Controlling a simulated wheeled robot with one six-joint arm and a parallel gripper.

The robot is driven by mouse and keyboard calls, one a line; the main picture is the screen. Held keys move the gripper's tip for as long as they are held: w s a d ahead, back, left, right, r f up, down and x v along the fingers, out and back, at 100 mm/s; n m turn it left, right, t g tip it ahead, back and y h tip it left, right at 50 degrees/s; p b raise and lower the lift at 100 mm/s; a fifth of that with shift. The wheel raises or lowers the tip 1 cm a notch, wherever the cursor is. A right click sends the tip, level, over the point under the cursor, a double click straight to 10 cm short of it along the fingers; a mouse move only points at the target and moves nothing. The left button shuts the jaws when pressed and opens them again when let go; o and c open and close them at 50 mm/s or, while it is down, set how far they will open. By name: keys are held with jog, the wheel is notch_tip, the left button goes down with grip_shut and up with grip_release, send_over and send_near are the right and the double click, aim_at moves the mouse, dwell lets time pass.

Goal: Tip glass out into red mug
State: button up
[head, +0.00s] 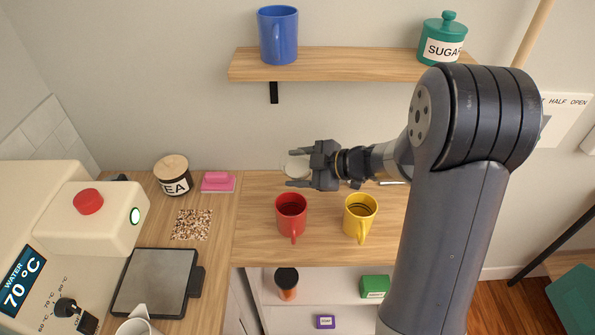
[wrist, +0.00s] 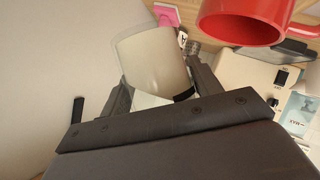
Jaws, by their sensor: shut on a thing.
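A clear, pale glass (head: 295,167) is between the fingers of my gripper (head: 292,169), which is shut on it above the back of the wooden counter. In the wrist view the glass (wrist: 155,58) stands out between the two dark fingers; I cannot tell what it holds or its exact tilt. The red mug (head: 291,218) stands upright on the counter, in front of and below my gripper, apart from the glass in the head view. Its red rim also shows at the top right of the wrist view (wrist: 240,32).
A yellow mug (head: 360,220) stands right of the red mug. A shelf (head: 350,64) above holds a blue mug (head: 278,36) and a sugar jar (head: 443,42). A tea jar (head: 172,176), pink sponge (head: 218,182) and water machine (head: 60,235) are at left.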

jog(key=shift+w+d+f+n+t+b, duration=0.15)
jog(key=shift+n+t+b, duration=0.5)
jog(key=shift+b, duration=1.2)
jog(key=shift+w+a+f+n+t+b, duration=0.15)
jog(key=shift+n+t+b, duration=0.45)
jog(key=shift+b, duration=1.2)
jog(key=shift+s+f+n+t+h+b, duration=0.1)
jog(key=shift+f+n+t+b, duration=0.35)
jog(key=shift+b, duration=1.2)
jog(key=shift+s+f+n+t+h+b, duration=0.2)
jog(key=shift+n+b, duration=0.45)
jog(key=shift+b, duration=1)
jog(key=shift+w+f+n+t+b, duration=0.1)
jog(key=shift+n+t+b, duration=0.4)
jog(key=shift+b, duration=1.15)
jog(key=shift+s+a+r+n+t+b, duration=0.15)
jog(key=shift+r+n+t+b, duration=0.35)
jog(key=shift+b, duration=0.75)
jog(key=shift+s+d+r+n+t+b, duration=0.1)
jog(key=shift+s+r+n+b, duration=0.1)
jog(key=shift+n+b, duration=0.75)
jog(key=shift+s+a+r+n+t+y+b, duration=0.15)
jog(key=shift+s+r+n+t+y+b, duration=0.35)
jog(key=shift+b, duration=1.35)
jog(key=shift+s+a+r+n+t+b, duration=0.25)
jog(key=shift+n+b, duration=0.45)
jog(key=shift+b, duration=1.15)
